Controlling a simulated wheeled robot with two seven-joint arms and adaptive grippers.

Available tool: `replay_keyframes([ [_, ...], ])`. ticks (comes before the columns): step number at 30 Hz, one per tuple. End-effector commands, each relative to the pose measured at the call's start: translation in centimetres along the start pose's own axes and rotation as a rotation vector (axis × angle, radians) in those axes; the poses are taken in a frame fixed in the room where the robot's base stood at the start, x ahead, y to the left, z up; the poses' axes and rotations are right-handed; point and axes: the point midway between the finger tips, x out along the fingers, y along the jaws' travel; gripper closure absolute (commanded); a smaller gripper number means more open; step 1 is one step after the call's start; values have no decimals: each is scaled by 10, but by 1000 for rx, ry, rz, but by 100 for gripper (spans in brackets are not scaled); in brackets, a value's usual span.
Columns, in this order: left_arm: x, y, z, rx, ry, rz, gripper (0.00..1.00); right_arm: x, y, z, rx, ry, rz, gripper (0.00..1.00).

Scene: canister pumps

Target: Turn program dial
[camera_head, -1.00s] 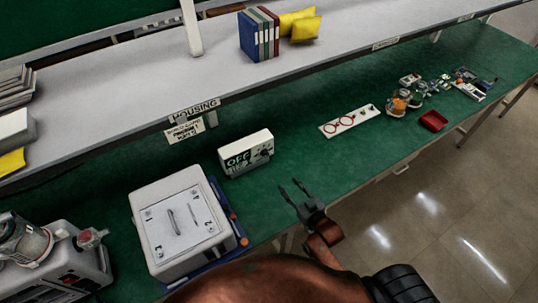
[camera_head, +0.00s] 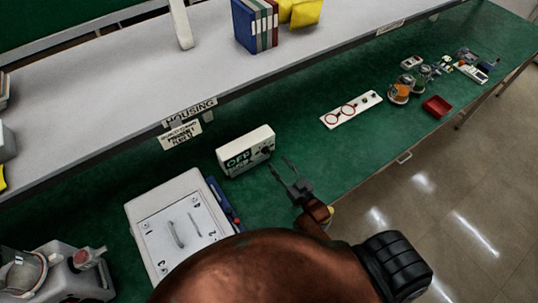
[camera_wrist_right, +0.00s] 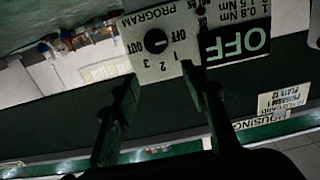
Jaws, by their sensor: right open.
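The program dial (camera_wrist_right: 156,41) is a round black knob on a pale panel, upside down in the right wrist view. The word PROGRAM and the marks OFF, 1, 2, 3 and OUT surround it; its pointer is too small to read surely. The panel belongs to the white control box (camera_head: 246,151), whose OFF display (camera_wrist_right: 236,41) shows beside the dial. My right gripper (camera_head: 279,164) is open and empty, close to the box's right front. In the wrist view its fingertips (camera_wrist_right: 159,75) straddle the space below the dial, apart from it. My left gripper is out of view.
A white housing (camera_head: 178,222) stands left of the control box, with a blue tray (camera_head: 225,205) beside it. A white plate with red rings (camera_head: 350,109) and a red bin (camera_head: 437,106) lie farther right. The shelf edge (camera_head: 105,146) runs behind the box.

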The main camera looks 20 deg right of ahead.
Motion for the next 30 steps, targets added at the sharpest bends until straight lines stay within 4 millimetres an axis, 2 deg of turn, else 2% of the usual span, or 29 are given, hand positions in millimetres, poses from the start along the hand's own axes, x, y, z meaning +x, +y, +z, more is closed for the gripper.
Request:
replay_keyframes([
  [3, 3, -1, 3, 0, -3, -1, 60, 1, 0, 27, -1, -2, -1, 59],
  [5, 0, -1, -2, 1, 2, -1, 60, 17, -1, 21, 0, 6, -2, 59],
  [9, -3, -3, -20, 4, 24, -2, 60, 44, -1, 21, -1, 4, -3, 59],
  [15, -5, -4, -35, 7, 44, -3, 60, 69, -2, 22, 0, 2, -4, 59],
  [19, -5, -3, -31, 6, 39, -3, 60, 76, -2, 22, -1, 2, -4, 59],
  [27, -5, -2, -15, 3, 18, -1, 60, 77, -2, 23, 0, 1, -5, 59],
  [30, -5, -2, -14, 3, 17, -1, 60, 77, -2, 23, 0, 1, -5, 65],
])
